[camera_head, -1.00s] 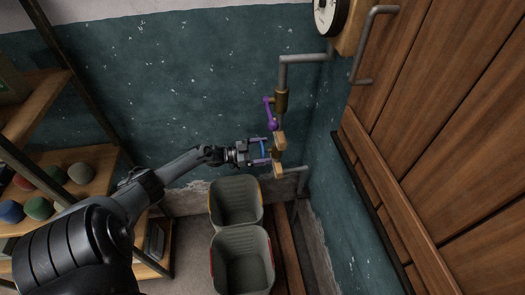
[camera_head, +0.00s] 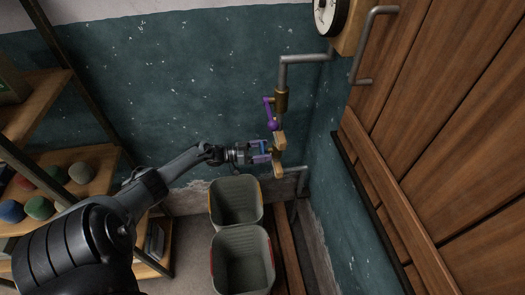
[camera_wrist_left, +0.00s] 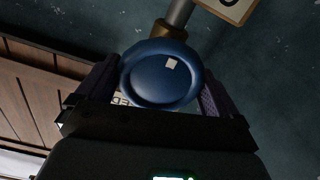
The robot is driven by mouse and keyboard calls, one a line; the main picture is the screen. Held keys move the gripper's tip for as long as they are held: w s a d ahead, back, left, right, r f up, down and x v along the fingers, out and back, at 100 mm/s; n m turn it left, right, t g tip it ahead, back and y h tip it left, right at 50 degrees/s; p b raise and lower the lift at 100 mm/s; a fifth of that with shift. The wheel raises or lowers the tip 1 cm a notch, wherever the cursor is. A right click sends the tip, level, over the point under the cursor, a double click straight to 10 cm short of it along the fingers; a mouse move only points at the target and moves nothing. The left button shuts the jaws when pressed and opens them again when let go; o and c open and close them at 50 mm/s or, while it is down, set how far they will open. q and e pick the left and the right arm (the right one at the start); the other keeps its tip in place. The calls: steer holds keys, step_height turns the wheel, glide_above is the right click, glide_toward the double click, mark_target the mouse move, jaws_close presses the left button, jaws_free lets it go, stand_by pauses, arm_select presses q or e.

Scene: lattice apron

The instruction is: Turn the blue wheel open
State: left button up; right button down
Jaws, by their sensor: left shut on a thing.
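The blue wheel (camera_head: 264,147) is on the pipe fitting by the wall, mostly hidden by my fingers in the head view. In the left wrist view the blue wheel (camera_wrist_left: 160,84) is a round, dished disc with a small pale mark toward its upper right. My left gripper (camera_head: 262,152) is shut on it, one finger on each side. In the wrist view the fingers of my left gripper (camera_wrist_left: 155,95) flank the rim left and right. My right gripper is not in view.
A purple lever (camera_head: 270,115) sits on the pipe just above. Tan tags (camera_head: 279,168) hang beside the wheel. Two grey bins (camera_head: 213,206) stand below. A shelf with coloured balls (camera_head: 80,173) is at left, a wooden door (camera_head: 440,120) at right.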

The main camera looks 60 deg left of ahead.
arm_select(q)
steer(key=o, duration=0.7)
steer(key=shift+s, duration=0.1)
steer(key=p+v, duration=0.1)
steer(key=v, duration=0.9)
steer(key=shift+s+a, duration=0.15)
steer(key=shift+s, duration=0.2)
